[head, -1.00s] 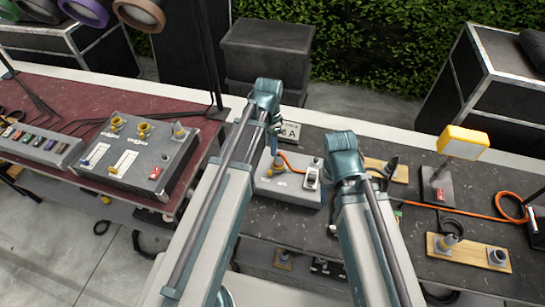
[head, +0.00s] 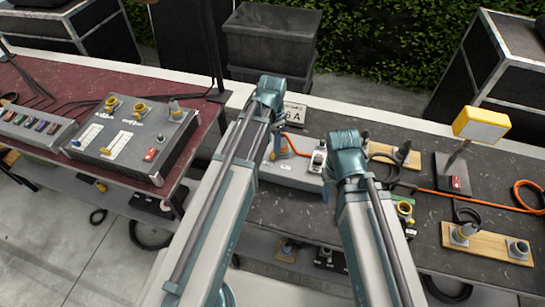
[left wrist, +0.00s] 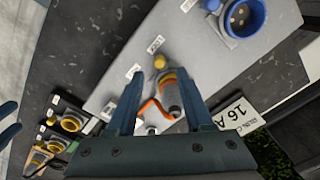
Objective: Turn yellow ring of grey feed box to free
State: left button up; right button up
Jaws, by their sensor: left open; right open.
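The grey feed box (head: 262,170) lies on the dark table in the head view, partly hidden by my left arm. In the left wrist view its pale top (left wrist: 205,75) carries a grey plug (left wrist: 171,97) with a yellow-orange ring (left wrist: 168,76) and an orange cable. My left gripper (left wrist: 160,76) is open, with a finger on each side of the plug in that picture; I cannot tell whether they touch it. In the head view my left gripper (head: 273,146) is over the box. My right gripper (head: 327,190) is open at the box's right, its fingers mostly hidden.
A blue socket (left wrist: 240,15) sits on the box top. A "16 A" sign (left wrist: 235,115) stands beside it. A yellow lamp (head: 482,124) and wooden boards with connectors (head: 487,245) are at the right. A control box (head: 135,140) stands on the red table at the left.

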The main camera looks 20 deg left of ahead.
aim_at(272, 153)
pick_arm(q)
notch_tip(272, 153, down, 5)
jog(key=b, duration=0.3)
jog(key=shift+r+b, duration=0.15)
jog(key=shift+b, duration=0.15)
grip_shut()
